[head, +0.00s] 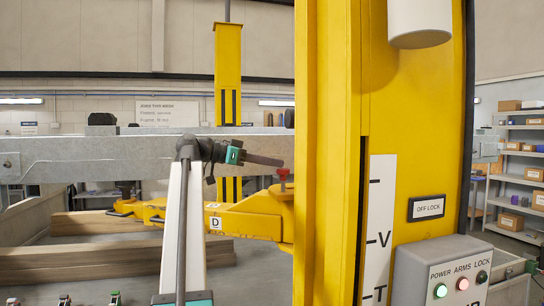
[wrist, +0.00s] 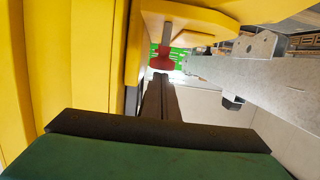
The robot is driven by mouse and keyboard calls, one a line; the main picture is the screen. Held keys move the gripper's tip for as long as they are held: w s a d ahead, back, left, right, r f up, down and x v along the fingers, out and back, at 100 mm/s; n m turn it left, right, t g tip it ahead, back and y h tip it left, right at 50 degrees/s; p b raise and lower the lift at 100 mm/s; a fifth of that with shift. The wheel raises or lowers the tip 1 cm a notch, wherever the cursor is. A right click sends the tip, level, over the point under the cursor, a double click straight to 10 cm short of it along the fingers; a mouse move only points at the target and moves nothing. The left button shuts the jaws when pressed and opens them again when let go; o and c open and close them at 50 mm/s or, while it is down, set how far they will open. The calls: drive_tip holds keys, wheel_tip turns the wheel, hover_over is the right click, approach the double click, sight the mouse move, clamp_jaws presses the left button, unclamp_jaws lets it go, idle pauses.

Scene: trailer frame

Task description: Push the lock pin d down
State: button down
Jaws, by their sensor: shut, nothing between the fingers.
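The lock pin d is a red knob (head: 284,173) on a short stem, standing upright on the yellow arm (head: 262,215) marked with a D label (head: 214,223). In the wrist view the red knob (wrist: 162,62) and its stem show upside down, with the yellow arm (wrist: 195,18) at the top. My gripper (head: 281,162) is shut and empty, a long dark bar pointing right. Its tip is just above the knob in the head view. In the wrist view my gripper (wrist: 161,78) ends close by the knob's top; I cannot tell whether they touch.
A yellow lift post (head: 330,150) stands right beside the pin. A grey steel beam (head: 90,155) runs behind my arm and also shows in the wrist view (wrist: 240,68). A control box (head: 440,262) with lit buttons sits at the lower right, below an OFF LOCK sign (head: 427,208).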

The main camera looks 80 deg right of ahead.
drive_tip(key=shift+f, duration=0.15)
drive_tip(key=shift+f+b, duration=1.2)
drive_tip(key=shift+f, duration=0.7)
drive_tip(key=w+a+r+b, duration=0.2)
drive_tip(key=w+a+r, duration=0.2)
drive_tip(key=w, duration=0.5)
wheel_tip(320, 180, up, 3)
drive_tip(key=shift+f, duration=0.15)
drive_tip(key=shift+w+a, duration=0.1)
